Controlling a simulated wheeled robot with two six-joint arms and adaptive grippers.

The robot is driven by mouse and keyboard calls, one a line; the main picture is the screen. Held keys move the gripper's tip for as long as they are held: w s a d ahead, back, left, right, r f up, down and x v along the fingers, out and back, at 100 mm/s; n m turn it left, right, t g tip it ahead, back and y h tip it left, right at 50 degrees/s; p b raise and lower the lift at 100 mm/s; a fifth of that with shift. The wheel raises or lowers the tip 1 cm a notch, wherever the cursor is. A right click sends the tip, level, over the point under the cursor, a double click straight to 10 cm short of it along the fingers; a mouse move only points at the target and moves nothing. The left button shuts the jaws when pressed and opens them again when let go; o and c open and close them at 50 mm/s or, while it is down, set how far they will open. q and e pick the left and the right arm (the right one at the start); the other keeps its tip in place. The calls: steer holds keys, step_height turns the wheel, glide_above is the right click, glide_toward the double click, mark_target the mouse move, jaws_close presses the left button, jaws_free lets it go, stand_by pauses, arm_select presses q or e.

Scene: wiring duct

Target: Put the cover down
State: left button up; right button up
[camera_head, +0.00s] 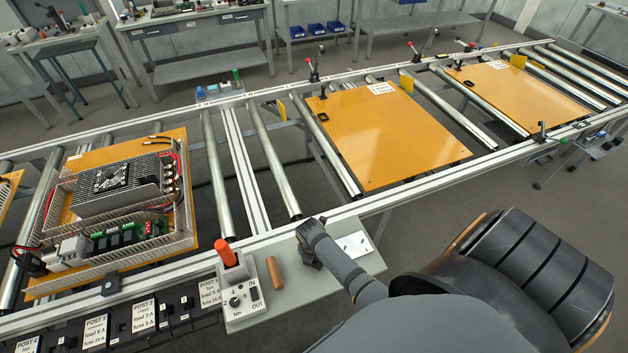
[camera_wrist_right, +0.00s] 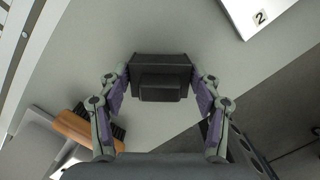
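My right gripper (camera_wrist_right: 160,72) is shut on a small black block-shaped piece (camera_wrist_right: 160,85), which looks like the cover. The purple finger pads meet its two sides. The piece is over the pale grey shelf; I cannot tell whether it touches the surface. In the head view, my right gripper (camera_head: 308,240) points down at the shelf (camera_head: 335,285) by the conveyor's front rail, and the piece is mostly hidden there. My left gripper is not in view.
A wooden-backed brush (camera_wrist_right: 88,135) lies on the shelf, beside a control box (camera_head: 238,300) with an orange handle. A white plate (camera_head: 355,246) marked 2 lies right of the gripper. A wired assembly (camera_head: 120,190) and orange boards (camera_head: 385,135) sit on the conveyor.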

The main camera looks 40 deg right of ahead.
steer(key=shift+o, duration=1.1)
steer(key=shift+w, duration=0.1)
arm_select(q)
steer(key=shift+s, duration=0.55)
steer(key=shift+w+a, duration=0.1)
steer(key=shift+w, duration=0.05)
arm_select(e)
steer(key=shift+r, duration=0.1)
steer(key=shift+r, duration=0.4)
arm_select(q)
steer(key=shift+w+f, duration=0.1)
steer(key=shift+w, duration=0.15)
arm_select(e)
step_height(320, 180, up, 11)
steer(key=a, duration=0.1)
steer(key=shift+s+r, duration=0.15)
steer(key=shift+s, duration=0.25)
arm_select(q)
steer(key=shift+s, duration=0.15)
arm_select(e)
steer(key=shift+a, duration=0.1)
